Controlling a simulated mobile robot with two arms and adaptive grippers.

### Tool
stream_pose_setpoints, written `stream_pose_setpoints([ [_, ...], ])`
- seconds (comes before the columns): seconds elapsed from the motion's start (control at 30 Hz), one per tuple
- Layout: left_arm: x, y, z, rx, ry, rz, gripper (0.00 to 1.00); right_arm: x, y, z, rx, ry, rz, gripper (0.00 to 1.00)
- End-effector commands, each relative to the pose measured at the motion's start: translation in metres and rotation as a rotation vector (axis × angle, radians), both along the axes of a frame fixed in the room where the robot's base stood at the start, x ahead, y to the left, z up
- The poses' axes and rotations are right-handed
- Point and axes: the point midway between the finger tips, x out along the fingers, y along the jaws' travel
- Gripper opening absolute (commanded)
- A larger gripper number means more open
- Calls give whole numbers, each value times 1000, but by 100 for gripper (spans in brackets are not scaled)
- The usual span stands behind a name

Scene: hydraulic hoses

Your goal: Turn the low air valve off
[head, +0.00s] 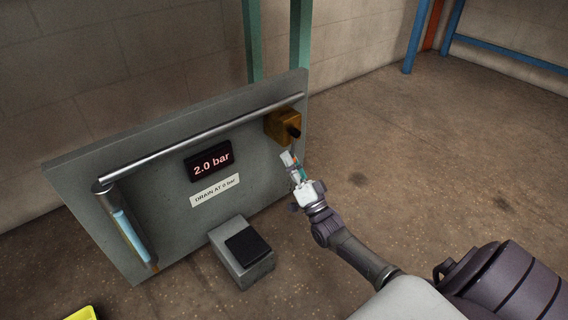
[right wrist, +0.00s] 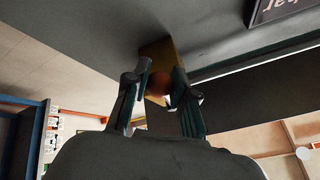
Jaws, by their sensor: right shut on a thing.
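The low air valve is an orange-yellow block (head: 280,127) at the upper right of a grey panel, with a dark knob (head: 294,132) facing out. My right gripper (head: 289,158) shows just below the knob in the head view. In the right wrist view, the fingers of my right gripper (right wrist: 158,88) are on both sides of a reddish-brown round knob (right wrist: 158,84), with the yellow valve block (right wrist: 156,55) behind it. The gripper is shut on this knob; the exact contact is dark and partly hidden by the fingers. My left gripper is not in view.
The grey panel (head: 150,205) carries a metal pipe (head: 200,143), a display (head: 208,161) reading 2.0 bar, a label (head: 215,190) reading "DRAIN AT 0 bar", and a blue-filled sight tube (head: 129,234). A grey box with a black top (head: 243,255) stands in front. Floor to the right is clear.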

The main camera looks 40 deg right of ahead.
Motion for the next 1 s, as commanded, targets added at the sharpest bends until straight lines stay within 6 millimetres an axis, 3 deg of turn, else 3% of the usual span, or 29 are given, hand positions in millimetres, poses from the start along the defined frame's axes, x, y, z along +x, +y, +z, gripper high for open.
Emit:
stream_pose_setpoints([
  [0.3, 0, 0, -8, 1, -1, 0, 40, 0, -15, -2, -127, -9, -5, 0],
  [0.87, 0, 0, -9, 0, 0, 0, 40, 1, -18, 0, -156, -13, -7, 0],
  [0.9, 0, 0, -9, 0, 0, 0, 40, 1, -18, 0, -156, -13, -7, 26],
  [1.0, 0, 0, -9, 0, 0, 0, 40, 1, -18, 1, -156, -15, -7, 43],
])
